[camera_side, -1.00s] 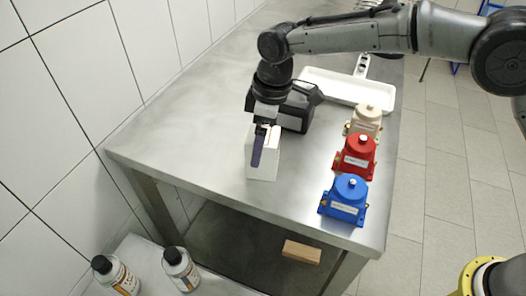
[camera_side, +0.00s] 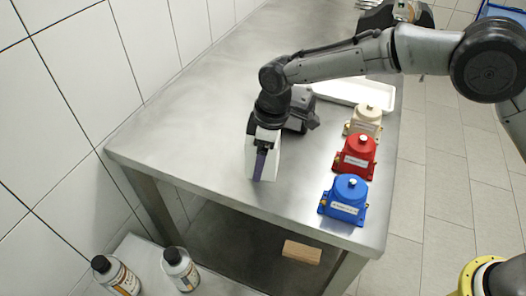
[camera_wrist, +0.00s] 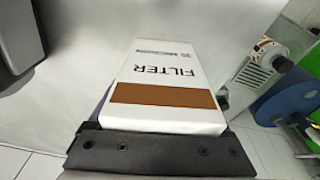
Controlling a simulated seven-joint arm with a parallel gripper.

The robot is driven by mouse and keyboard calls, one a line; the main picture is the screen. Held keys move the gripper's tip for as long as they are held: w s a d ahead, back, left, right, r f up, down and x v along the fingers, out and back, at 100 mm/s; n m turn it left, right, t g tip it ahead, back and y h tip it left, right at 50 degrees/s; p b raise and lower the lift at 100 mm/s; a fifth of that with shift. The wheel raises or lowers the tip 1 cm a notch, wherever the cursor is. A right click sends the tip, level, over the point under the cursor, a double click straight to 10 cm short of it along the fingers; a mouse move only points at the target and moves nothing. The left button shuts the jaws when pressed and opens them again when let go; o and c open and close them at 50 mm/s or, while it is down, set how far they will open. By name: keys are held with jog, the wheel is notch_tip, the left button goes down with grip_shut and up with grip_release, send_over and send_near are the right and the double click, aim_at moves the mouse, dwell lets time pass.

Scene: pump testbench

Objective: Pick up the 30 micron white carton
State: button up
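The white carton (camera_side: 275,165) stands upright on the steel table in the side view. In the wrist view the carton (camera_wrist: 163,70) shows the word FILTER, a line that seems to read 30 Microns, and a brown band. My gripper (camera_side: 262,164) points down over the carton, with a dark purple finger along its near side. In the wrist view the black finger mount lies below the carton, with finger parts close to its left and right edges. The fingertips are hidden, and I cannot tell whether they press on it.
A blue pump (camera_side: 344,200), a red pump (camera_side: 356,157) and a beige pump (camera_side: 366,119) stand in a row to the right. The table's front edge is close to the carton.

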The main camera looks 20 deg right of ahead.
jog(key=c, duration=0.7)
jog(key=shift+r, duration=0.1)
jog(key=shift+c, duration=0.5)
jog(key=shift+r, duration=0.1)
